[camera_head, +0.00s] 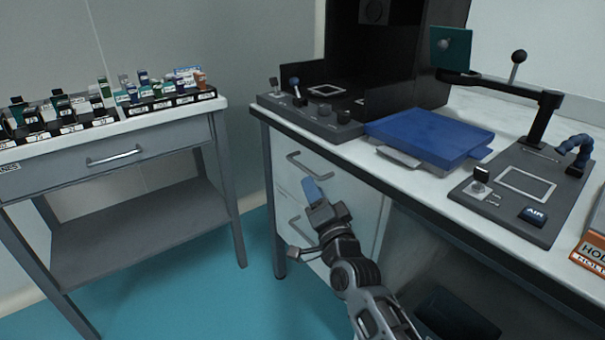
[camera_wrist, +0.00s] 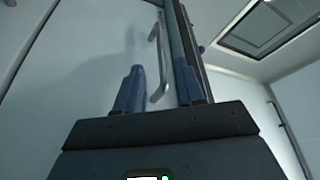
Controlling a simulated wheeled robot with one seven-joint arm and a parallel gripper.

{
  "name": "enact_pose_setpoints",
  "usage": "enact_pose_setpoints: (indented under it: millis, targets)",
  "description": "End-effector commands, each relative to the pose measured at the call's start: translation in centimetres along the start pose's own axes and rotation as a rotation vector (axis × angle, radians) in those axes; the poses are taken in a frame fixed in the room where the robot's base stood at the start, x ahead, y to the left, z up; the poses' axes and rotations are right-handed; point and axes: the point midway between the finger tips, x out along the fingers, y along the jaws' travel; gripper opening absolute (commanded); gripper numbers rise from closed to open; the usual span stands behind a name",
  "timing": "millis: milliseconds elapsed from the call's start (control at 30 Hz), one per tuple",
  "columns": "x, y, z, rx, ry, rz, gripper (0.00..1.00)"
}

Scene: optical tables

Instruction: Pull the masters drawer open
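A white cabinet under the right bench has an upper drawer with a bar handle (camera_head: 307,166) and a lower front with another handle (camera_head: 300,226). Both look shut. I cannot read a "masters" label on either. The grey left table has a shut drawer (camera_head: 60,170) with a handle (camera_head: 115,157) and a small label, cut off at the picture's edge. My gripper (camera_head: 312,190) is in front of the white cabinet, between its two handles. In the wrist view its blue fingers (camera_wrist: 160,90) are apart, with a bar handle (camera_wrist: 158,65) showing between them; contact cannot be told.
The right bench's overhanging edge (camera_head: 370,180) is above my gripper. It bears a blue box (camera_head: 430,135) and dark instrument plates (camera_head: 515,190). Racks of small bottles (camera_head: 105,112) stand on the left table. The teal floor (camera_head: 200,290) between the tables is clear.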

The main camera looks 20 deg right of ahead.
Motion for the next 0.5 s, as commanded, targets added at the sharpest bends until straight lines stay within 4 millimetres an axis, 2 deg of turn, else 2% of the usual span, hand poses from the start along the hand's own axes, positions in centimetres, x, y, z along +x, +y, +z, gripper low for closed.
enact_pose_setpoints:
  millis: [300, 500]
  targets:
    - [4.7, -0.2, 0.0, -0.002, 0.000, -0.002, 0.38]
    - [6.4, -0.1, 0.0, -0.001, 0.000, -0.001, 0.38]
